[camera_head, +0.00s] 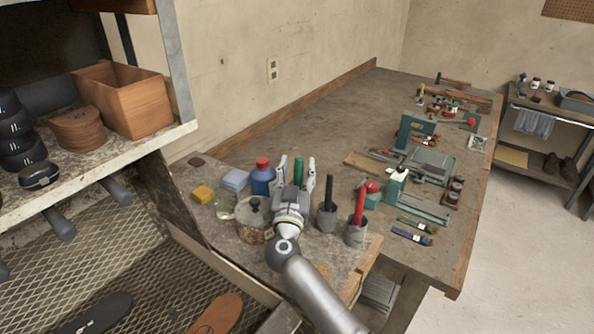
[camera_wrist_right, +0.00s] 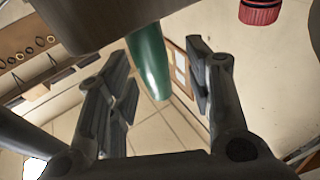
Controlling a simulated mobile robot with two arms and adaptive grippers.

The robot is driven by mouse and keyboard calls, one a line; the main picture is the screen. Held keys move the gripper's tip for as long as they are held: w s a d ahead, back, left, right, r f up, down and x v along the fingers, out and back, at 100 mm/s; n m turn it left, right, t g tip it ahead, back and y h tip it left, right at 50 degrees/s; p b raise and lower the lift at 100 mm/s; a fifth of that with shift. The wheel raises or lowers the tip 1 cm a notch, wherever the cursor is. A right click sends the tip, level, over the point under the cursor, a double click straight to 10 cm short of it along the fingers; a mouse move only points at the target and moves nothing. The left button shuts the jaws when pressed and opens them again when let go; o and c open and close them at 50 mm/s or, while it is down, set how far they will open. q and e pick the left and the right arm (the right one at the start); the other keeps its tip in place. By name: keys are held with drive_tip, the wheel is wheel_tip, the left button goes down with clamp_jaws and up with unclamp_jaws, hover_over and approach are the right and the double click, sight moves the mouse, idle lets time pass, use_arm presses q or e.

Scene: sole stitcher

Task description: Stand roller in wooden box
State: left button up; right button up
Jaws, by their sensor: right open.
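My right gripper (camera_head: 297,165) is open over the near end of the workbench, with its fingers pointing away from me. A green handle (camera_head: 298,174), probably the roller's, stands upright between the fingers. In the right wrist view the green handle (camera_wrist_right: 150,62) shows between the two open fingers (camera_wrist_right: 165,95), without clear contact. Its lower part is hidden in the head view. The open wooden box (camera_head: 135,103) stands on the shelf at the upper left. My left gripper is in neither view.
A blue bottle with a red cap (camera_head: 261,178) and a round lidded pot (camera_head: 254,222) stand left of the gripper. Grey cups hold a black handle (camera_head: 329,190) and a red handle (camera_head: 359,203) on the right.

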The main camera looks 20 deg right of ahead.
drive_tip(key=shift+f, duration=0.15)
drive_tip(key=shift+s+a+f+y, duration=0.1)
drive_tip(key=shift+s+a+y, duration=0.1)
drive_tip(key=shift+s+y, duration=0.1)
drive_tip(key=v, duration=0.6)
drive_tip(key=shift+s+a, duration=0.15)
drive_tip(key=shift+s, duration=0.2)
